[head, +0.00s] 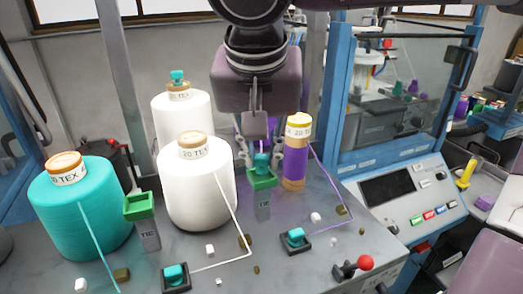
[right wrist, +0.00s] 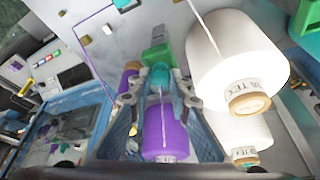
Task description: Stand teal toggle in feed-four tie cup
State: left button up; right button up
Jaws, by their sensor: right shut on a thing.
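My right gripper (head: 262,155) comes down from the top centre, fingers pointing down. It is shut on a small teal toggle (head: 262,162), which also shows between the fingers in the right wrist view (right wrist: 159,76). The toggle is right at a green tie cup (head: 262,180), also in the right wrist view (right wrist: 157,54). I cannot tell whether its lower end is inside the cup or just above it. Another green cup (head: 139,205) stands on a grey post at the left. I cannot read any feed number. My left gripper is not in view.
A purple and tan cone (head: 294,165) stands close right of the gripper. White cones (head: 197,190) and a teal cone (head: 78,212) stand left. Teal pieces sit in black holders (head: 295,240) (head: 175,278) in front. A control panel (head: 400,192) is at the right.

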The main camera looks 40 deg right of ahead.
jog(key=shift+f+b, duration=0.5)
jog(key=shift+f, duration=0.25)
jog(key=o, duration=0.7)
jog(key=shift+o, duration=0.2)
jog(key=shift+r, duration=0.1)
jog(key=v, duration=1.1)
jog(key=shift+r, duration=0.4)
jog(key=shift+s+a, duration=0.15)
jog(key=shift+a, duration=0.05)
